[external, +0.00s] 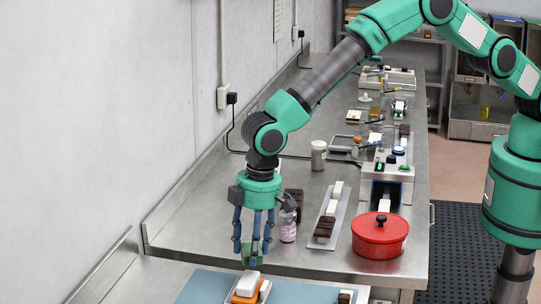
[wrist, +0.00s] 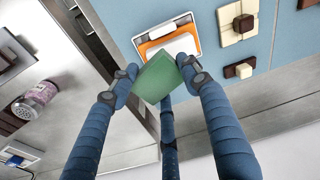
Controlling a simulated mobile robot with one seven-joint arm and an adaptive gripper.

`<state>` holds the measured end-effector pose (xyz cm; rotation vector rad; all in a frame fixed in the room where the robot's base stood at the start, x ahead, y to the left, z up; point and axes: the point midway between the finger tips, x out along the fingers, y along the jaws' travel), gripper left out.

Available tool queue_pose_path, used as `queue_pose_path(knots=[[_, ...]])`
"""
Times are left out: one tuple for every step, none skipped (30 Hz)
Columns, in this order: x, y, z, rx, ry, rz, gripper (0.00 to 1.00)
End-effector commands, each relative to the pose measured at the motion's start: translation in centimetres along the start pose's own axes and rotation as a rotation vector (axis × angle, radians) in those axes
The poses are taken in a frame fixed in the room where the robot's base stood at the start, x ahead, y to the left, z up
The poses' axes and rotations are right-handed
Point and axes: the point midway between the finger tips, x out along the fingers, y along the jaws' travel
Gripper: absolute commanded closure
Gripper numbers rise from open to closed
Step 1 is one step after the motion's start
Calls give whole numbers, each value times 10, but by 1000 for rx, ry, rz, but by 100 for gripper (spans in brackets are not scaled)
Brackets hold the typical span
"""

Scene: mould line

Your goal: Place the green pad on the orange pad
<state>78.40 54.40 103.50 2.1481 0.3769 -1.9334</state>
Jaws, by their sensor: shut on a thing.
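My gripper (external: 254,238) is shut on the green pad (wrist: 158,78) and holds it in the air above the near bench; the fingers also show in the wrist view (wrist: 157,78). The pad also shows between the fingers in the external view (external: 250,251). The orange pad (wrist: 148,49) lies in a pale tray (wrist: 197,47) on the blue mat, just beyond the green pad in the wrist view. A white block (wrist: 180,45) rests on the orange pad and hides part of it. The orange pad also shows low in the external view (external: 236,298).
The blue mat (wrist: 285,60) also bears brown and cream pieces (wrist: 238,25). On the far bench stand a red lidded pot (external: 380,237), a small jar (external: 288,226) and a tray of brown and white blocks (external: 318,232). A wall (external: 90,130) runs along the left.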

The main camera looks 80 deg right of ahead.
Motion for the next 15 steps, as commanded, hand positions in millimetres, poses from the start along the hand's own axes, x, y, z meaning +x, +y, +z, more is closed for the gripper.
queue_pose_path(knots=[[1, 0, -1, 0, -1, 0, 71], [1, 0, -1, 0, -2, 0, 71], [1, 0, -1, 0, -2, 0, 71], [1, 0, -2, 0, -2, 0, 71], [1, 0, -2, 0, -2, 0, 71], [1, 0, -2, 0, -2, 0, 71], [1, 0, -2, 0, -1, 0, 71], [1, 0, -2, 0, -1, 0, 71], [1, 0, -2, 0, -1, 0, 71], [1, 0, -1, 0, -1, 0, 71], [1, 0, -1, 0, -1, 0, 71], [2, 0, -1, 0, -1, 0, 71], [2, 0, -1, 0, -2, 0, 71], [3, 0, -1, 0, -2, 0, 71], [5, 0, -1, 0, -2, 0, 71]])
